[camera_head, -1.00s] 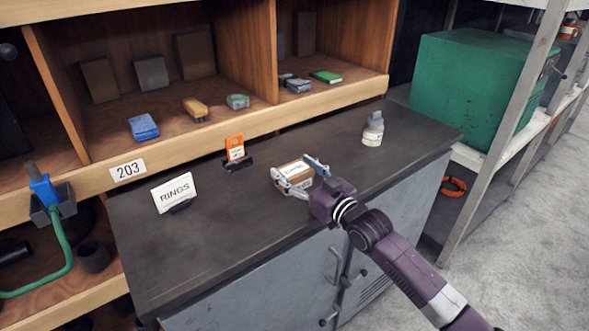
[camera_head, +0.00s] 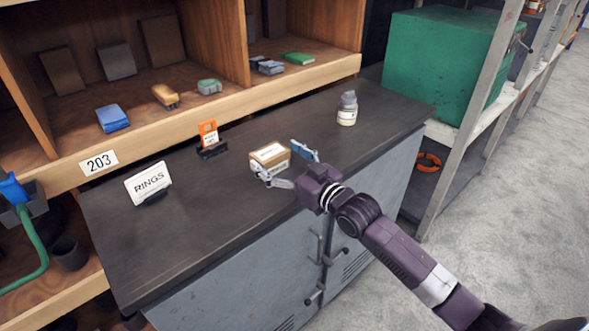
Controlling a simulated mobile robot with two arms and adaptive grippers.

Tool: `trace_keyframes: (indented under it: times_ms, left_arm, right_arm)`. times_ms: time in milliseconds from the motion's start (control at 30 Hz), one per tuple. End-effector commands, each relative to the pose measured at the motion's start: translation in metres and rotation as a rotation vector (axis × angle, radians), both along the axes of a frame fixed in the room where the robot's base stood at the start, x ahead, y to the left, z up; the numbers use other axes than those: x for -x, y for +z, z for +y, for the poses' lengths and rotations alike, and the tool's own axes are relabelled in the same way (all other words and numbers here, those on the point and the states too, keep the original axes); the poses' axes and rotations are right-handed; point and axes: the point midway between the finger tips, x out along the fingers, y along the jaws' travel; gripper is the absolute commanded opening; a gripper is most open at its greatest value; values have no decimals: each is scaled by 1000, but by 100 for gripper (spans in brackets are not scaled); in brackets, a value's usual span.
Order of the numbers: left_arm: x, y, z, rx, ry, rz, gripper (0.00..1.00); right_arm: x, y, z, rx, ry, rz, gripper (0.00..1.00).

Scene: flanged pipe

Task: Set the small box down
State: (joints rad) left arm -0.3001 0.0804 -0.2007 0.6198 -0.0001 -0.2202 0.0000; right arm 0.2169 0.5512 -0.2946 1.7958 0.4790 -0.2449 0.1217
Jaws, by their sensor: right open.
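The small box (camera_head: 268,157), brown cardboard with a white label on top, rests on the dark top of the grey cabinet (camera_head: 200,228). My right gripper (camera_head: 285,163) is open on the near right side of the box. One finger is at the box's near lower edge and the other is off its right end. I cannot tell whether the near finger touches the box. My left gripper is not in view.
A white RINGS sign (camera_head: 148,184) and an orange tag in a black holder (camera_head: 209,138) stand left of the box. A small bottle (camera_head: 347,108) stands to the right. Wooden shelves lie behind. The front left of the top is clear.

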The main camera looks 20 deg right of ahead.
Motion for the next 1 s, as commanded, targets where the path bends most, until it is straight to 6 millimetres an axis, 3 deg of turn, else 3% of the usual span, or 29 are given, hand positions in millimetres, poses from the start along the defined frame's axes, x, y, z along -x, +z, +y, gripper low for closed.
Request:
trace_keyframes:
  times_ms: [200, 433, 633, 1000]
  left_arm:
    - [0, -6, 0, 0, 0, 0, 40]
    - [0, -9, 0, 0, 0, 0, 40]
    - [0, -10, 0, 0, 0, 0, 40]
    - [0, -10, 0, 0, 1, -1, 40]
  right_arm:
    - [43, -4, -16, 3, -1, 4, 82]
    - [74, -2, -27, 1, 0, 2, 82]
    - [85, 0, -31, -1, 0, 0, 82]
    - [86, -1, -31, -1, -1, 1, 82]
